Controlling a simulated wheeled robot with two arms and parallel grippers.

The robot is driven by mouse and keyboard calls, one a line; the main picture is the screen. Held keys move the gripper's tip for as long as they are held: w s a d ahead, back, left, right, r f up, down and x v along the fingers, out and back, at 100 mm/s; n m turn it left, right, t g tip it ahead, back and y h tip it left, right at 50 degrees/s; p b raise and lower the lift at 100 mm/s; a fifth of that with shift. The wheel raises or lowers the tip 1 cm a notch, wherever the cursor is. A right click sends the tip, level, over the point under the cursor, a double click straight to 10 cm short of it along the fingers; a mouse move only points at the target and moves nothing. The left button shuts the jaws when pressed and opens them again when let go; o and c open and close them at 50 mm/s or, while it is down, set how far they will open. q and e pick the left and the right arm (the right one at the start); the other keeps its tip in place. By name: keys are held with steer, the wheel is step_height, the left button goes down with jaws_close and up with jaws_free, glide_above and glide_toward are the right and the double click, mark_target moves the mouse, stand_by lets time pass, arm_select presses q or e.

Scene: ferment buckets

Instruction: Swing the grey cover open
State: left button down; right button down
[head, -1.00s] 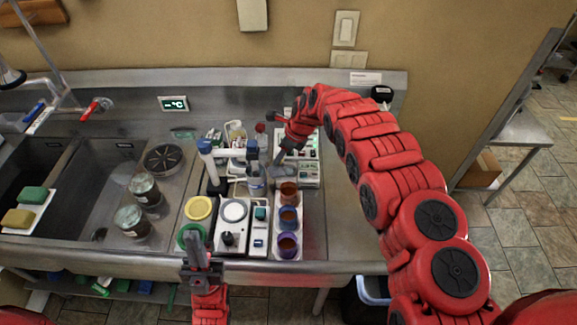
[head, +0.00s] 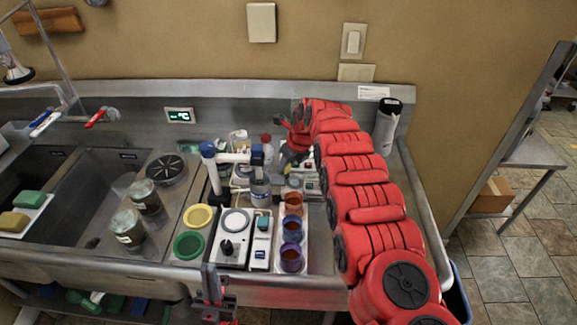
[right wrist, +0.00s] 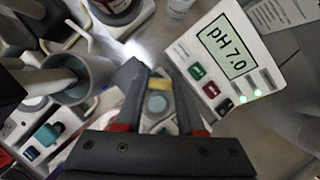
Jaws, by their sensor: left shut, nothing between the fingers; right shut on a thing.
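My right gripper (head: 285,168) reaches in over the back of the bench, beside the white pH meter. In the right wrist view its fingers (right wrist: 158,80) close on a small yellow piece (right wrist: 159,85). A pale round disc (right wrist: 157,103) shows just below this piece, between the fingers. I cannot make out the grey cover's outline apart from the dark fingers, nor how far it is swung. The pH meter (right wrist: 222,58) reads "pH 7.0" to the right of the fingers. My left gripper (head: 212,282) is shut and empty, pointing up at the bench's front edge.
A grey cylinder (right wrist: 88,82) stands close left of the right fingers. A white-and-blue bottle (head: 260,190) and several cups, one purple (head: 291,259), crowd the area. Yellow (head: 198,217) and green (head: 188,245) rings lie left. A white canister (head: 387,125) stands behind my right arm.

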steer(key=c, duration=0.5)
jaws_free()
steer(key=shift+v, duration=0.8)
steer(key=v, duration=1.5)
steer(key=shift+s+r+b, duration=0.1)
steer(key=shift+r+b, duration=0.25)
steer(key=shift+r, duration=0.05)
